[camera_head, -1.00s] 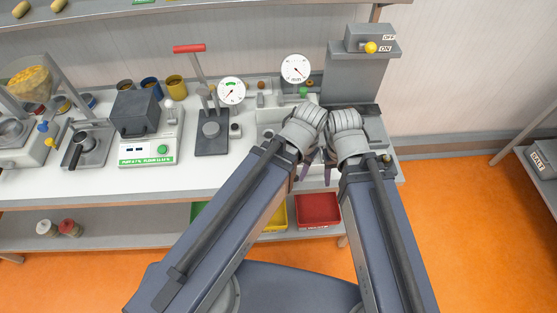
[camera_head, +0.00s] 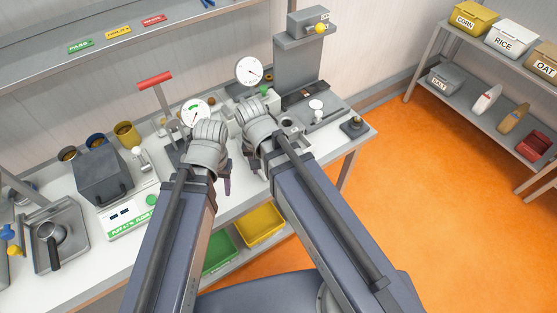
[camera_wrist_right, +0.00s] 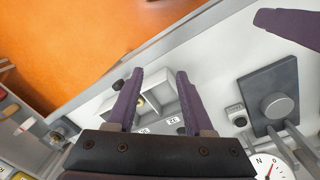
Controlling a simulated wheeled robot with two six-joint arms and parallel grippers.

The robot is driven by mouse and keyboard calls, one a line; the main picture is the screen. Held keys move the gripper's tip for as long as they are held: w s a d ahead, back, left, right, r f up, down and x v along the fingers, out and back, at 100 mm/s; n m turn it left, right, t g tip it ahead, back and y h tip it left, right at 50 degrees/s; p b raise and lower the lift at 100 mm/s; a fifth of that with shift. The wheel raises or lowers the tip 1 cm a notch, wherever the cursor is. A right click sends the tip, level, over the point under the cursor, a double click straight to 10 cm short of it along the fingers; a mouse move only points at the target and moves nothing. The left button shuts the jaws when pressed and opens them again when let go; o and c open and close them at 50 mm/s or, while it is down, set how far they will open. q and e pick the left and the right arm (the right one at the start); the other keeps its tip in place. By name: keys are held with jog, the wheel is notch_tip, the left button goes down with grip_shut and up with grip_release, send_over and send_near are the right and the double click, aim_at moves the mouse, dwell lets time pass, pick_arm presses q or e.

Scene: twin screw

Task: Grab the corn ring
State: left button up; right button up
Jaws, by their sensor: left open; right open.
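I cannot pick out the corn ring for certain. In the right wrist view a light grey compartment tray (camera_wrist_right: 166,98) with small labels lies beyond my right fingers. A small yellowish piece (camera_wrist_right: 140,101) shows in it beside the left finger, too small to identify. My right gripper (camera_wrist_right: 160,75) is open with nothing between its purple fingertips, above the bench. In the head view my left gripper (camera_head: 227,178) hangs open above the bench, left of the right one. A purple finger of it shows at the upper right of the right wrist view. My wrists hide part of the bench.
A red-handled press (camera_head: 156,90), two dial gauges and a scale (camera_head: 130,215) stand left and behind my arms. Corn (camera_head: 475,20) and rice bins are on the right shelf. Orange floor separates shelf and bench.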

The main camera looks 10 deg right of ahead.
jog(key=w+d+m, duration=0.3)
jog(key=m, duration=0.4)
jog(key=w+d+f+m+b, duration=0.1)
jog(key=w+m, duration=0.3)
jog(key=m, duration=0.4)
jog(key=w+d+f+m+y+b, duration=0.1)
jog(key=w+d+m, duration=0.2)
jog(key=m, duration=0.5)
jog(key=shift+w+d+f, duration=0.1)
jog(key=shift+w+d, duration=0.05)
jog(key=shift+d, duration=0.25)
jog(key=shift+w+d+f, duration=0.1)
jog(key=shift+w+d, duration=0.05)
jog(key=shift+d, duration=0.25)
pick_arm(q)
jog(key=shift+d+f+b, duration=0.1)
jog(key=shift+f+b, duration=1.25)
jog(key=shift+f, duration=1.2)
pick_arm(e)
jog(key=shift+f, duration=1.35)
jog(key=shift+f, duration=0.1)
pick_arm(q)
notch_tip(320, 180, down, 5)
jog(key=b, duration=0.5)
jog(key=shift+f, duration=0.15)
pick_arm(e)
notch_tip(320, 180, down, 5)
jog(key=shift+d+f, duration=0.1)
jog(key=shift+d, duration=0.05)
jog(key=c, duration=0.7)
